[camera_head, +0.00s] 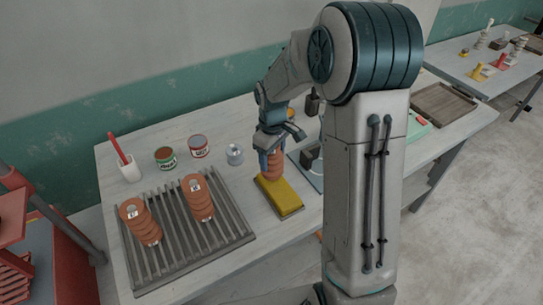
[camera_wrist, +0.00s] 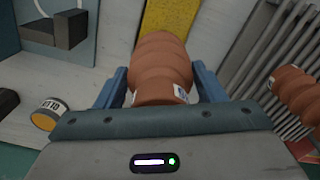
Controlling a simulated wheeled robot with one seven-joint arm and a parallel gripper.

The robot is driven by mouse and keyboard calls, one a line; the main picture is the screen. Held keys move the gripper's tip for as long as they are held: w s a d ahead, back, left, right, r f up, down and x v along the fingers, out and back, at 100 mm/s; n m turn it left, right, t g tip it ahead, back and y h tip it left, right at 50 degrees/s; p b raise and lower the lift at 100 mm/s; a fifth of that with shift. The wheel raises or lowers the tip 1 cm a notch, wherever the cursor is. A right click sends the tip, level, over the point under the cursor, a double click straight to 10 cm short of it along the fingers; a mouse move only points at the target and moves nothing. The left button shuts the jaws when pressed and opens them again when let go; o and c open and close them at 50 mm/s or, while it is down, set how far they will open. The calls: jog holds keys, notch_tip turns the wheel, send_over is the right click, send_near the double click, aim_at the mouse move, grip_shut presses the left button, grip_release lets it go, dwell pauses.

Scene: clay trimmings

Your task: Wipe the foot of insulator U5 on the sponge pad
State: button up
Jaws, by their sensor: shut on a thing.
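A ribbed brown insulator (camera_head: 275,167) is held between the blue fingers of my gripper (camera_head: 271,158). In the wrist view the insulator (camera_wrist: 161,62) fills the space between the fingers of my gripper (camera_wrist: 161,80); its white label is too small to read. The yellow sponge pad (camera_head: 279,197) lies in a dark tray on the table, and its near part is bare. The insulator's lower end is at the pad's far end; I cannot tell whether it touches. The pad also shows in the wrist view (camera_wrist: 168,15), beyond the insulator.
A white cup (camera_head: 130,171) with a red-handled tool, two labelled tins (camera_head: 165,158) (camera_head: 199,146) and a metal container (camera_head: 235,154) stand behind. A blue-based stand (camera_head: 308,160) is close at right.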

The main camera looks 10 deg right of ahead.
jog(key=shift+r+p, duration=1.45)
jog(key=shift+r, duration=0.95)
jog(key=shift+s+d+f, duration=0.15)
jog(key=shift+s+f, duration=0.05)
jog(key=shift+s, duration=0.2)
jog(key=shift+s+d+f+b, duration=0.35)
jog(key=shift+s+f+b, duration=0.35)
jog(key=shift+s+f, duration=0.3)
jog(key=shift+s+d+f+b, duration=0.35)
jog(key=shift+s+f+b, duration=0.4)
jog(key=shift+s, duration=0.5)
jog(key=shift+s+d+f+b, duration=0.35)
jog(key=shift+s+f+b, duration=0.25)
jog(key=shift+s+f, duration=0.45)
jog(key=shift+f+b, duration=0.5)
jog(key=shift+f, duration=0.1)
